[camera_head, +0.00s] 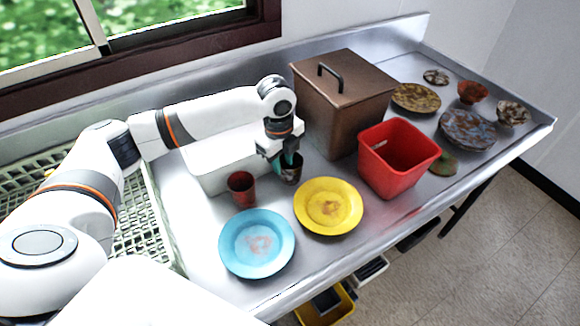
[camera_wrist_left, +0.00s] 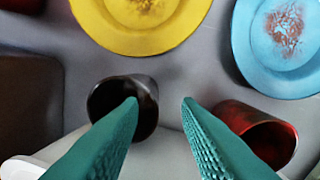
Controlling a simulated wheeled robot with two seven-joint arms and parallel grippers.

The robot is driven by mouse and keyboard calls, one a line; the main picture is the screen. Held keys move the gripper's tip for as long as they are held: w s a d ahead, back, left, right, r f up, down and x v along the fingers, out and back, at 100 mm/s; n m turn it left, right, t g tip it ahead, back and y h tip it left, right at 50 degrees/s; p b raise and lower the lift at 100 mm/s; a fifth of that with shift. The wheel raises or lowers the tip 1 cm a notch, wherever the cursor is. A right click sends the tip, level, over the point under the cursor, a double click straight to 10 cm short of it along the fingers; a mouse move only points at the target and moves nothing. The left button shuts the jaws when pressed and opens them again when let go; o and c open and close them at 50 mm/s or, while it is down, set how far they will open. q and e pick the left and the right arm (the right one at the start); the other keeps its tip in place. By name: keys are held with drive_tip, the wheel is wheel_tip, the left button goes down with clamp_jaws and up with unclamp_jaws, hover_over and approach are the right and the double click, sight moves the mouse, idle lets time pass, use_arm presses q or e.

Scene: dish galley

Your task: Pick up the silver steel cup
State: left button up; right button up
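The silver steel cup (camera_head: 291,176) looks dark and stands upright on the steel counter, behind the yellow plate. In the left wrist view, the cup (camera_wrist_left: 104,97) shows its round mouth at the left finger. My left gripper (camera_head: 285,163) is at the cup in the head view, with teal fingers pointing down. In the wrist view the gripper (camera_wrist_left: 160,101) is open, with nothing held between the fingertips. One finger overlaps the cup's mouth and side; whether it is inside, touching or above the cup I cannot tell. My right gripper is not in view.
A dark red cup (camera_head: 241,188) stands close to the left. A blue plate (camera_head: 234,262) and a yellow plate (camera_head: 313,222) lie in front. A red bin (camera_head: 420,172) and a brown lidded box (camera_head: 330,125) stand to the right. Several dirty dishes lie beyond.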

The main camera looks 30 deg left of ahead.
sight(284, 172)
use_arm(q)
drive_tip(key=shift+w+f+p, duration=0.25)
drive_tip(key=shift+f+p, duration=0.05)
drive_tip(key=shift+f, duration=0.8)
drive_tip(key=f, duration=0.1)
drive_tip(key=f+p, duration=0.1)
drive_tip(key=f, duration=0.1)
drive_tip(key=shift+w+a+f, duration=0.15)
drive_tip(key=shift+w+f, duration=0.05)
drive_tip(key=shift+f, duration=0.4)
clamp_jaws()
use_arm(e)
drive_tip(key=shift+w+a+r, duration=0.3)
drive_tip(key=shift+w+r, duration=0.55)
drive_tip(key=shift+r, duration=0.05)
